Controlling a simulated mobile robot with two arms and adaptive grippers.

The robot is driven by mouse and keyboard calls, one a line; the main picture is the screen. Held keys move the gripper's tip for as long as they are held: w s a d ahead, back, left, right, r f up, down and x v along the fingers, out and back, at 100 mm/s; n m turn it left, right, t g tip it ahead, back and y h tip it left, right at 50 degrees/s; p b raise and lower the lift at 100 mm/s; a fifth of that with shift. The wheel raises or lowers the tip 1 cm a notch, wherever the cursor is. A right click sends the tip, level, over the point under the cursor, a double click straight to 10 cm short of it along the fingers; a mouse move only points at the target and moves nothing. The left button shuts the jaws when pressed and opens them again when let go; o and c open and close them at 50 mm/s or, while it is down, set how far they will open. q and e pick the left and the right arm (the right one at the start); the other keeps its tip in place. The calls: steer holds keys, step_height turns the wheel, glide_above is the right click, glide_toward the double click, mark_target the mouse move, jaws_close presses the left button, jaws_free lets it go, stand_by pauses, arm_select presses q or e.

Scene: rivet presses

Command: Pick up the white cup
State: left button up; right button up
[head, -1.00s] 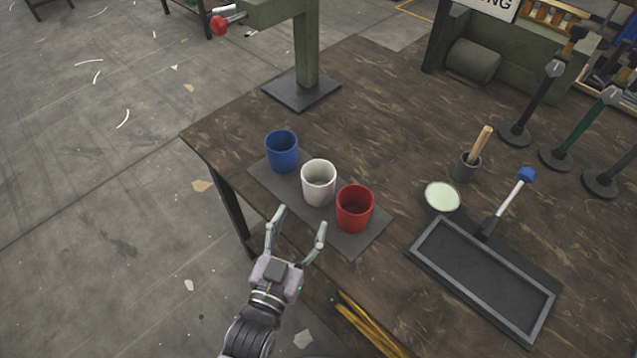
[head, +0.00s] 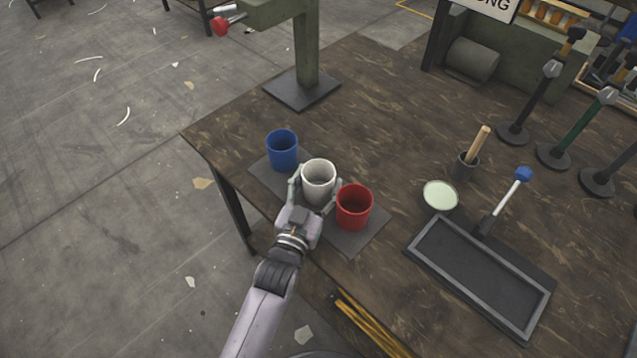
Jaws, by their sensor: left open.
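The white cup (head: 319,177) stands upright on a dark mat (head: 362,236) near the table's front-left edge, between a blue cup (head: 282,149) and a red cup (head: 354,208). My left gripper (head: 311,191) is open, with its fingers on either side of the white cup's near part. One finger shows on the cup's left, and the other reaches in between the white and red cups. I cannot tell whether the fingers touch the cup. My right gripper is not in view.
A green press (head: 306,60) stands behind the cups. To the right are a dark tray (head: 425,254), a pale green round dish (head: 440,195), a small pot with a wooden handle (head: 467,166) and a blue-knobbed lever (head: 523,174). Bare tabletop lies behind the cups.

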arm_select(q)
steer(key=c, duration=0.8)
steer(key=shift+s+a+r+p, duration=0.15)
steer(key=shift+s+r+p, duration=0.35)
steer(key=shift+p, duration=0.35)
steer(key=s+a+r+p, duration=0.1)
steer(key=s+r+p, duration=0.1)
steer(key=s+p, duration=0.1)
steer(key=s+a+r+p, duration=0.1)
steer(key=s+r+p, duration=0.1)
steer(key=s+p, duration=0.1)
steer(key=s+a+r+p, duration=0.2)
steer(key=s+p, duration=0.2)
steer(key=s, duration=0.1)
steer(key=shift+r, duration=0.3)
steer(key=shift+s+a+r+p, duration=0.25)
steer(key=shift+s+p, duration=0.15)
steer(key=shift+s, duration=0.2)
